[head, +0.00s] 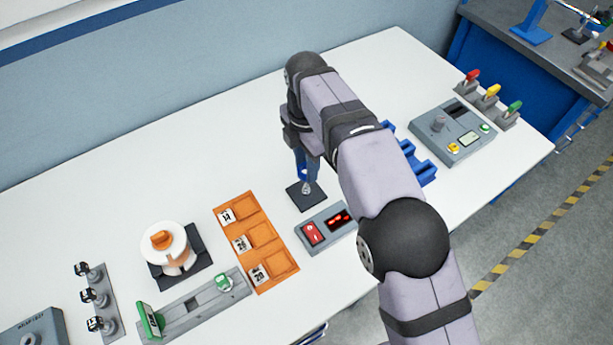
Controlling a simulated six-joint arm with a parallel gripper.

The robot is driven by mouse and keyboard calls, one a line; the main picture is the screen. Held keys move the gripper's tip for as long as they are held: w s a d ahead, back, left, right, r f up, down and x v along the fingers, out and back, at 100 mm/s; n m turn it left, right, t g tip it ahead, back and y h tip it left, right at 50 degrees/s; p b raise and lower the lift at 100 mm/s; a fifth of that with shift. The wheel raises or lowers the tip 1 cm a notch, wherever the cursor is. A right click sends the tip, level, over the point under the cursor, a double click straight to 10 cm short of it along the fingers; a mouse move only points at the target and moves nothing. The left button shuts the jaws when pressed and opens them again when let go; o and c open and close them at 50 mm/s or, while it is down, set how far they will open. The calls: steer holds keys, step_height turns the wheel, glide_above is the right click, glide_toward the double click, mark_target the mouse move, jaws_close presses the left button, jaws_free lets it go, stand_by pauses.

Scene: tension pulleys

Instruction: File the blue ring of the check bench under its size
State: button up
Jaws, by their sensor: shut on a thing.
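My gripper (306,179) points down over a small dark square plate (299,202) near the middle of the white table. A blue part, which I take to be the blue ring (302,172), shows between the fingers, and the gripper is shut on it. It is small and partly covered, so its outline is unclear. A small silvery post (306,189) stands on the plate just below the fingertips. I cannot tell whether the ring still touches the post. An orange tray (268,258) with three compartments and number labels lies left of the plate; the compartments look empty.
A grey box with a red switch (314,233) and red digits stands close in front of the plate. A white drum (168,247), a grey rail (190,305) and knobbed posts (95,297) stand left. Blue holders (421,168) and a control panel (452,131) stand right.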

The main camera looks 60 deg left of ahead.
steer(key=shift+r, duration=0.9)
step_height(320, 180, up, 5)
steer(key=p, duration=0.5)
steer(key=shift+p, duration=0.35)
